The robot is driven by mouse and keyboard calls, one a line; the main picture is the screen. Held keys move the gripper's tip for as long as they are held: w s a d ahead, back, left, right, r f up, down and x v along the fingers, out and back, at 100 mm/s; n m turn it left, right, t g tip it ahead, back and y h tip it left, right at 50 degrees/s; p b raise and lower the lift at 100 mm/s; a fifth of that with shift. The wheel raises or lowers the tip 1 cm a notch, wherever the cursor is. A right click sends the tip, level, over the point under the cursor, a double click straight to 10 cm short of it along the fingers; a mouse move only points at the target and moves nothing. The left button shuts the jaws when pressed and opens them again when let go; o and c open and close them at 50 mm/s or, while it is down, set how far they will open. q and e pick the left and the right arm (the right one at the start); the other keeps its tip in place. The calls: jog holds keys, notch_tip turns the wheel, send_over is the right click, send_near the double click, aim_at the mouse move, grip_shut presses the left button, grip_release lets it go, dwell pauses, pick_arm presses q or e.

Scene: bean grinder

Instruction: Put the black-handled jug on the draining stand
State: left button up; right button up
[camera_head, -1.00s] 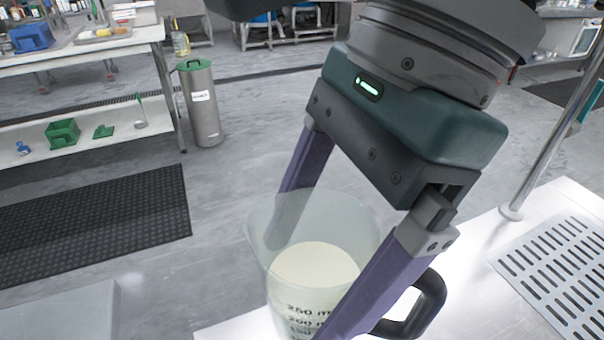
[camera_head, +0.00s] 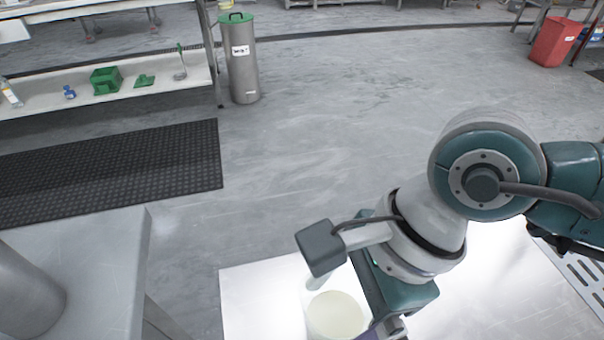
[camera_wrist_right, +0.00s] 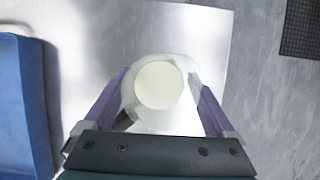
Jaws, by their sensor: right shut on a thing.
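The jug (camera_head: 335,316), translucent with pale contents, is at the bottom of the head view over the steel worktop (camera_head: 262,300); its lower part is cut off. In the right wrist view the jug (camera_wrist_right: 160,84) sits between the two purple fingers of my right gripper (camera_wrist_right: 160,98), which is shut on it. Its black handle is hidden in both views. I cannot tell whether its base touches the worktop. The slotted draining stand (camera_head: 582,280) shows in part at the right edge of the head view, partly behind my right arm. My left gripper is not in view.
A grey bench (camera_head: 85,262) with a steel cylinder (camera_head: 28,300) is at lower left. A blue object (camera_wrist_right: 22,105) is at the left of the wrist view. A black mat (camera_head: 110,170) and a green-lidded canister (camera_head: 242,62) are on the floor beyond.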

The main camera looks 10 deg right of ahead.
jog(key=shift+f, duration=0.1)
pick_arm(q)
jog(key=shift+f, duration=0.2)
pick_arm(e)
jog(key=shift+f, duration=0.1)
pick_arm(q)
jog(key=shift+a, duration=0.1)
pick_arm(e)
jog(key=o, duration=1.1)
jog(key=shift+c, duration=0.2)
